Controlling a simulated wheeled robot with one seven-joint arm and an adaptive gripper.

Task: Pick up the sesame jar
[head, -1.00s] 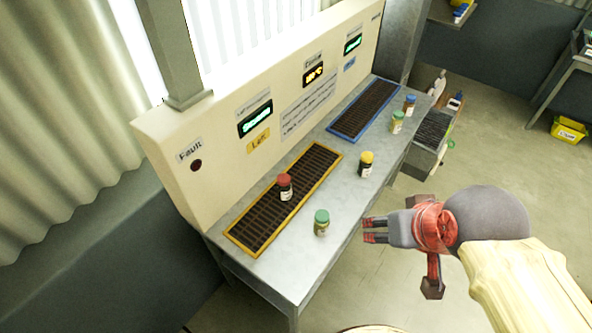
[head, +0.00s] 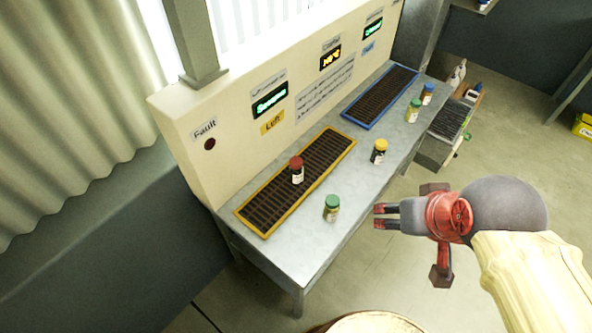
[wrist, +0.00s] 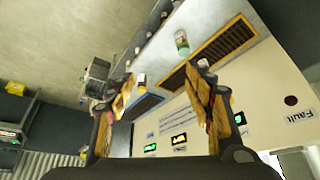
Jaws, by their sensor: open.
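Several small lidded jars stand on the metal bench (head: 290,255); their labels are too small to read, so I cannot tell which is sesame. A red-lidded jar (head: 297,170) is upright on the yellow-framed grate (head: 262,212). A green-lidded jar (head: 332,208) stands in front of that grate, near the bench edge. My gripper (head: 382,216) is open and empty, right of the near green-lidded jar. Its spread fingers show in the wrist view (wrist: 165,80).
A cream panel (head: 225,150) with lit displays stands behind the bench. The left display (head: 270,99) seems to read "Sesame", above a yellow "Left" tag (head: 272,122). A blue-framed grate (head: 380,102) lies farther along. A round pale top (head: 375,324) shows at the bottom.

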